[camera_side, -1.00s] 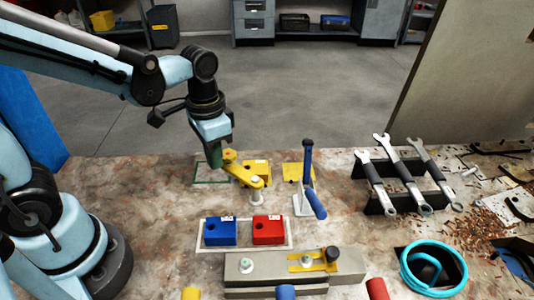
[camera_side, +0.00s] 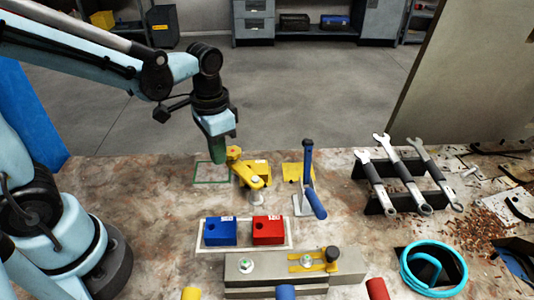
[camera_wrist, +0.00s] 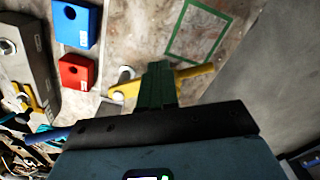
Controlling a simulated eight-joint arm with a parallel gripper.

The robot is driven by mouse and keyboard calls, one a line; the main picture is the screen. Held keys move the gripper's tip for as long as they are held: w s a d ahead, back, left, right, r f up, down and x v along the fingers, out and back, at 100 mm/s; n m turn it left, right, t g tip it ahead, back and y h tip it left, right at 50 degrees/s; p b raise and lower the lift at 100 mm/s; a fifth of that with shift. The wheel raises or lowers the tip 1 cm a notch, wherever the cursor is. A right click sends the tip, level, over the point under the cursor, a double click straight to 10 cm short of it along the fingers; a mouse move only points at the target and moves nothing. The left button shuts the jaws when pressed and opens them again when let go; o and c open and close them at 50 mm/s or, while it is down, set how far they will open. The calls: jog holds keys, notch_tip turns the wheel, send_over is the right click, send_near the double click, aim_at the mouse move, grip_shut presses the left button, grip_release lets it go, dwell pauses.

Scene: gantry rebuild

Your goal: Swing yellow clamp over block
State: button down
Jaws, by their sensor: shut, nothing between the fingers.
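The yellow clamp (camera_side: 250,177) is a flat bar on a silver post, with an orange-topped knob at its far-left end. In the wrist view the clamp (camera_wrist: 195,74) runs crosswise beyond my green fingers, which hide its middle. A yellow block (camera_side: 262,166) with a white label sits behind the clamp, partly covered by it in the side view. My gripper (camera_side: 221,160) is shut and empty, pointing down just left of the clamp's knob end; its fingers also show in the wrist view (camera_wrist: 158,66). I cannot tell whether they touch the clamp.
A green outlined square (camera_side: 205,182) lies empty on the table to the left. A blue-handled toggle clamp (camera_side: 308,180) stands right of the yellow block. A tray (camera_side: 288,243) with blue (camera_side: 220,232) and red (camera_side: 268,230) blocks lies in front. Wrenches (camera_side: 395,175) stand on a rack at right.

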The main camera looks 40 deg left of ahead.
aim_at(233, 147)
jog(key=shift+w, duration=0.15)
jog(key=shift+w+a, duration=0.15)
jog(key=shift+w, duration=1.85)
jog(key=shift+w+d, duration=0.2)
jog(key=shift+w, duration=0.15)
jog(key=shift+s+a, duration=0.1)
jog(key=shift+s, duration=0.3)
